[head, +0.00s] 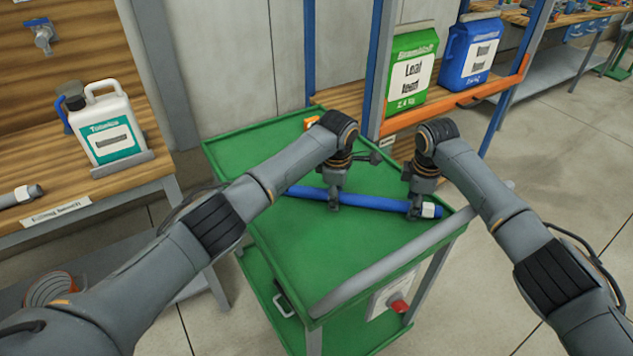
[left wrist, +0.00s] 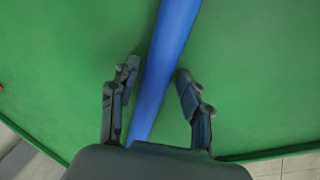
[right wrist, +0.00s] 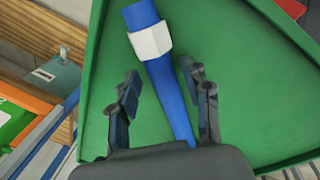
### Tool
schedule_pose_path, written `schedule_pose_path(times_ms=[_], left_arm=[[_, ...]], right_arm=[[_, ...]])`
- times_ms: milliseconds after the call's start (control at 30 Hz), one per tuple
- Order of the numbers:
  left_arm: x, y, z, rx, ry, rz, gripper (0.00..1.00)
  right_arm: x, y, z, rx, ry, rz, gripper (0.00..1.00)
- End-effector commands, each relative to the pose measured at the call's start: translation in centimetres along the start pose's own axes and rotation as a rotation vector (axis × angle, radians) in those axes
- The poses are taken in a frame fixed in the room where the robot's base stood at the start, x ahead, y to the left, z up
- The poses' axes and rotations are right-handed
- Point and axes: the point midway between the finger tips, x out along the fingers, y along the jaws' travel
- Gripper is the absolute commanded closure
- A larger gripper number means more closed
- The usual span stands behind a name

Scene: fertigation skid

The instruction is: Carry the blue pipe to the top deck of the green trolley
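The blue pipe (head: 372,202) lies across the top deck of the green trolley (head: 290,240). A white collar (head: 428,210) is near its right end. My left gripper (head: 335,205) is over the middle part of the pipe; in the left wrist view its open fingers (left wrist: 153,88) stand on either side of the pipe (left wrist: 170,45) with gaps. My right gripper (head: 412,212) is near the collared end; in the right wrist view its open fingers (right wrist: 165,85) straddle the pipe (right wrist: 170,95), just short of the collar (right wrist: 150,42).
A wooden bench with a white jug (head: 108,130) stands at the left. A shelf with a green bag (head: 408,70) and a blue bag (head: 468,52) stands behind the trolley. A small orange item (head: 311,123) is at the deck's back edge. The deck's front left is clear.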

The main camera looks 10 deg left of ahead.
Motion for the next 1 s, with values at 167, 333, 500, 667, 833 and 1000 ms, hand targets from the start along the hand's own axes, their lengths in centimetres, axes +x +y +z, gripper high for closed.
schedule_pose_path(times_ms=[167, 333, 500, 667, 833, 1000], left_arm=[[0.3, -0.1, 0.1, 0.0, -0.001, -0.001, 0.48], [0.0, -0.1, 0.1, 0.0, -0.003, 0.0, 0.48], [-2.0, 0.0, 0.1, 0.0, -0.004, 0.004, 0.48], [-4.6, 0.0, 0.0, 0.0, -0.004, 0.004, 0.48], [-6.7, -0.1, 0.0, 0.0, -0.002, 0.003, 0.48], [-7.8, -0.1, -0.1, -0.001, -0.001, 0.002, 0.48]], right_arm=[[1.6, -1.1, 0.0, -0.004, -0.007, -0.025, 0.48], [1.6, -1.1, 0.0, -0.005, -0.007, -0.026, 0.48], [1.7, -1.1, -0.1, -0.005, -0.007, -0.027, 0.48], [1.7, -1.2, -0.1, -0.005, -0.007, -0.027, 0.48], [1.7, -1.2, -0.1, -0.005, -0.007, -0.027, 0.48], [1.5, -1.1, -0.1, -0.006, -0.006, -0.026, 0.48]])
